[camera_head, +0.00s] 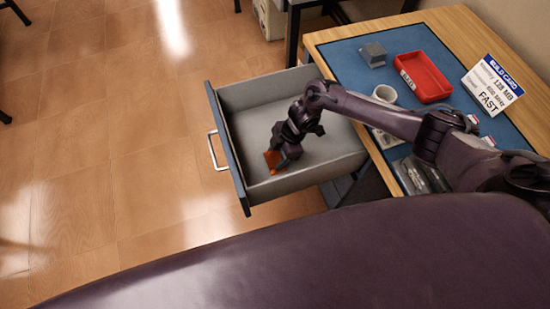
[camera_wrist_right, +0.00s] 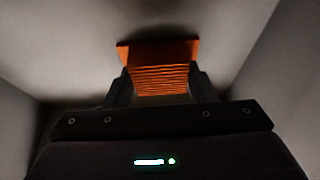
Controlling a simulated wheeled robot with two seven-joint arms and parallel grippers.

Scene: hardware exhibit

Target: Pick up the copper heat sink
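The copper heat sink (camera_head: 274,159) is an orange-brown finned block inside the open drawer, near its front left part. My right gripper (camera_head: 283,158) reaches down into the drawer at it. In the right wrist view the heat sink (camera_wrist_right: 160,75) shows its fins between the two dark fingers of my right gripper (camera_wrist_right: 160,84). The fingers lie against both sides with no clear gap. The wider orange plate extends beyond the fingertips. I cannot tell whether the heat sink rests on the drawer floor or is just off it. My left gripper is not in view.
The grey drawer (camera_head: 250,98) stands pulled out from the workbench (camera_head: 335,38), its walls around my right gripper. On the blue mat (camera_head: 342,58) are a grey block (camera_head: 373,54), a red tray (camera_head: 424,76), a white round item (camera_head: 384,93) and a sign card (camera_head: 492,85).

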